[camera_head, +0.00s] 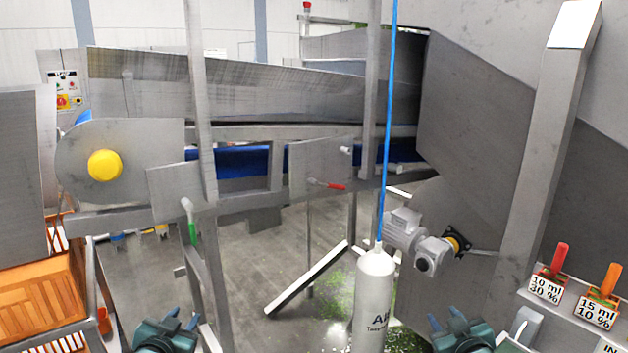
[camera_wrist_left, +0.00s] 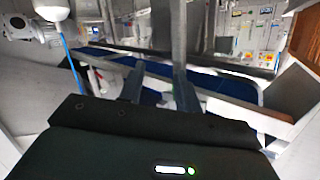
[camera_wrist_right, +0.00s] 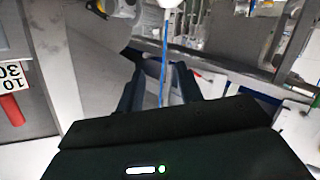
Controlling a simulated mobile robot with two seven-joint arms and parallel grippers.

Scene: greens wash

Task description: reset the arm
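My left gripper (camera_head: 180,322) is at the bottom left of the head view, with its fingers apart and nothing between them. It also shows in the left wrist view (camera_wrist_left: 158,85), where its two dark fingers stand apart. My right gripper (camera_head: 460,322) is at the bottom right of centre in the head view, also with its fingers apart and empty. In the right wrist view (camera_wrist_right: 160,85) its fingers stand apart, with a blue hose visible in the background between them. Both grippers are clear of any object.
A white bottle (camera_head: 374,290) on a blue hose (camera_head: 388,120) hangs between my grippers. An orange crate (camera_head: 40,300) is at the left. Labelled valves with a red handle (camera_head: 560,256) and an orange handle (camera_head: 608,280) are at the right. Steel conveyor machinery (camera_head: 250,90) fills the back.

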